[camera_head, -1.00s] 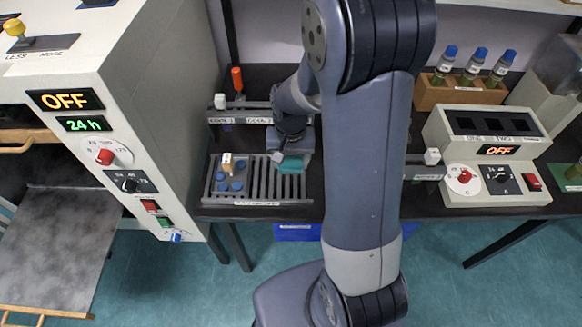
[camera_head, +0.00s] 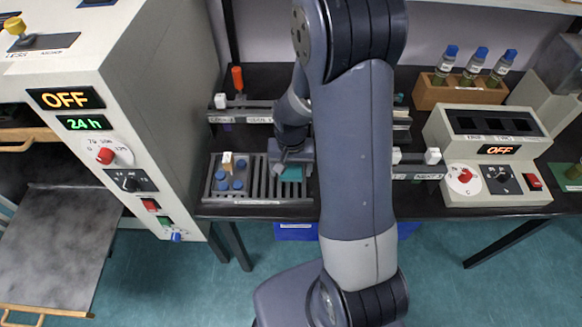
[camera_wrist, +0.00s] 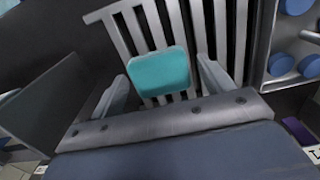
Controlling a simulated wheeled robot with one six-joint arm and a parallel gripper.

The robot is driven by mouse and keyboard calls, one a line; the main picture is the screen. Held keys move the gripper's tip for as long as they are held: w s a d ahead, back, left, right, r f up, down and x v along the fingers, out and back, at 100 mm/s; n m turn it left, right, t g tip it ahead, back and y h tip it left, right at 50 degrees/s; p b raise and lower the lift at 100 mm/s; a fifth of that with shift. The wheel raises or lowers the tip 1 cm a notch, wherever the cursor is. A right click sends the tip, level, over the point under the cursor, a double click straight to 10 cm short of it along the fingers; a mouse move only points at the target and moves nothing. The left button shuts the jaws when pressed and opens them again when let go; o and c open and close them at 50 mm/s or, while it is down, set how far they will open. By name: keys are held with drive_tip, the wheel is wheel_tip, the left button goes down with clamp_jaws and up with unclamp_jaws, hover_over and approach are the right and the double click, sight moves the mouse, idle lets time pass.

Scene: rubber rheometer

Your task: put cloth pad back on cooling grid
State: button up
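The cloth pad is a teal, rounded square. In the wrist view the cloth pad (camera_wrist: 160,70) lies over the slats of the grey cooling grid (camera_wrist: 200,20). In the head view the pad (camera_head: 291,174) shows at the right part of the cooling grid (camera_head: 262,185), partly hidden by my gripper. My gripper (camera_wrist: 163,68) has its fingers on either side of the pad, with a narrow gap at each side, so it looks open. In the head view my gripper (camera_head: 288,164) is just above the grid; its fingertips are hard to make out.
Blue-topped pieces (camera_head: 222,180) stand in the compartment left of the slats. A labelled rack (camera_head: 240,112) with an orange-handled tool (camera_head: 237,80) is behind. The tall oven cabinet (camera_head: 150,110) is close on the left. A control box (camera_head: 490,150) and vial block (camera_head: 460,92) stand right.

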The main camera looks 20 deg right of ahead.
sight(291, 171)
drive_tip(key=shift+o, duration=0.2)
wheel_tip(291, 171, up, 12)
drive_tip(key=shift+r, duration=0.15)
idle(0.5)
idle(1.3)
